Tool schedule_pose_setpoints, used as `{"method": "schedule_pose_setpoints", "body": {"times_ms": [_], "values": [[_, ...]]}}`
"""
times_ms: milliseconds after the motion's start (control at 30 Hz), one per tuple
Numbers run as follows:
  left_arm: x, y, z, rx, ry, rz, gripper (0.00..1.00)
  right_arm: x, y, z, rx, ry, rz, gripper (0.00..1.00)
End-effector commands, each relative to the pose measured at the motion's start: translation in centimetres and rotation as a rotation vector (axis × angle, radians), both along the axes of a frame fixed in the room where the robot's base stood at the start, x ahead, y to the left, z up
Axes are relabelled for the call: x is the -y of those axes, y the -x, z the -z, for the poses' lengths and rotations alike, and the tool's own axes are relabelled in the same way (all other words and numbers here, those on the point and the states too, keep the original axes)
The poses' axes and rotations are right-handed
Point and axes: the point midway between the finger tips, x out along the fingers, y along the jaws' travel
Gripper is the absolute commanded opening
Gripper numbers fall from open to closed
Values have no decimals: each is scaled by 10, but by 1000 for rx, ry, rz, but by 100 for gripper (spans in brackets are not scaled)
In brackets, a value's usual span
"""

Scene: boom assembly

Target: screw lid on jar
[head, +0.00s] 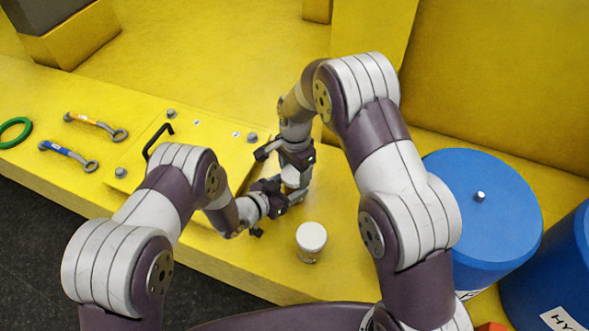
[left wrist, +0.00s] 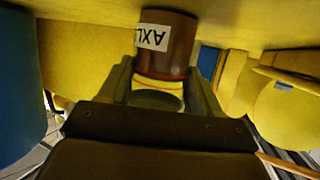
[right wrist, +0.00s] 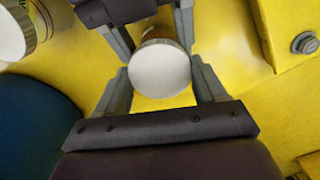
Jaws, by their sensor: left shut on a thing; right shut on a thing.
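A jar stands between my two grippers on the yellow surface in the head view, mostly hidden by them. In the left wrist view, the jar (left wrist: 168,42) shows a brown body with a white lettered label and a yellow band. My left gripper (head: 275,190) is shut on it from the side. A round white lid (right wrist: 160,68) shows from above in the right wrist view, between the fingers of my right gripper (right wrist: 158,85), which is shut on it. In the head view my right gripper (head: 290,160) is above the jar. The lid's seating on the jar is hidden.
Another white-lidded jar (head: 311,240) stands close by, nearer the front edge. Blue drums (head: 480,215) stand at the right. A yellow plate (head: 185,145) with bolts and a black handle lies left, beyond it two wrenches (head: 70,153) and a green ring (head: 14,132).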

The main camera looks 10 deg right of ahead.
Motion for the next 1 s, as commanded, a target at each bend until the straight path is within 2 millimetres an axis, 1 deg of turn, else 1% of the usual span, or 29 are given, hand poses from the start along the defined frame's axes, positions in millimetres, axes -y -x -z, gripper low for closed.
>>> {"method": "schedule_pose_setpoints", "body": {"times_ms": [67,133,167,200,267,300,400,500,600,633,900,933,967,1000], "values": [[0,0,0,1,-2,0,0,-1,1,0,-3,1,94,15],[0,0,0,1,-2,0,0,-1,1,1,-4,1,284,15],[0,0,0,1,-2,0,0,-1,1,0,-4,2,389,15],[0,0,0,2,-3,0,0,-1,1,1,-5,2,544,15],[0,0,0,2,-3,0,0,-1,1,1,-5,3,783,15],[0,0,0,2,-3,0,0,-1,1,1,-7,4,937,15],[0,0,0,2,-2,1,0,-1,1,1,-7,5,1275,15],[0,0,0,2,-2,1,0,-1,1,1,-8,5,1515,15],[0,0,0,2,-2,1,0,-1,1,1,-8,5,1645,15],[0,0,0,2,-2,1,0,-1,1,1,-9,5,1664,15],[0,0,0,2,-2,1,0,-1,1,1,-8,5,1682,15],[0,0,0,2,-2,1,0,-1,1,1,-8,5,1682,73],[0,0,0,2,-2,1,0,-1,1,1,-8,5,1682,83],[0,0,0,2,-2,1,0,-1,1,1,-8,5,1682,95]]}}
